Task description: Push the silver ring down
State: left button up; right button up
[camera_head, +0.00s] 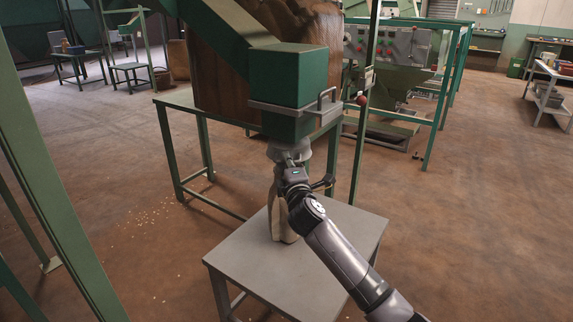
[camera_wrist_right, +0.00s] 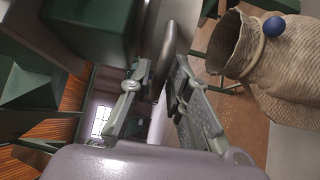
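The silver ring (camera_head: 288,153) is a grey collar around the spout under the green hopper box (camera_head: 290,85). In the right wrist view, the ring's curved rim (camera_wrist_right: 172,40) passes between the fingers of my right gripper (camera_wrist_right: 163,72). The fingers are close together, one on each side of the rim, and seem shut on it. In the head view, my right gripper (camera_head: 295,168) is at the spout, partly hidden by its own arm. A beige sack (camera_head: 283,215) stands below on a grey table, its open mouth showing in the right wrist view (camera_wrist_right: 228,42). My left gripper is not in view.
The small grey table (camera_head: 345,250) has bare top around the sack. A metal handle bracket (camera_head: 320,102) sticks out from the hopper box. Green frame posts (camera_head: 50,180) stand at the left, and a thin post (camera_head: 362,150) behind the ring. Spilled nuts lie on the floor.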

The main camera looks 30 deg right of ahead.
jog(key=shift+w+d, duration=0.15)
jog(key=shift+w, duration=0.25)
jog(key=shift+c, duration=0.2)
grip_shut()
dwell(0.3)
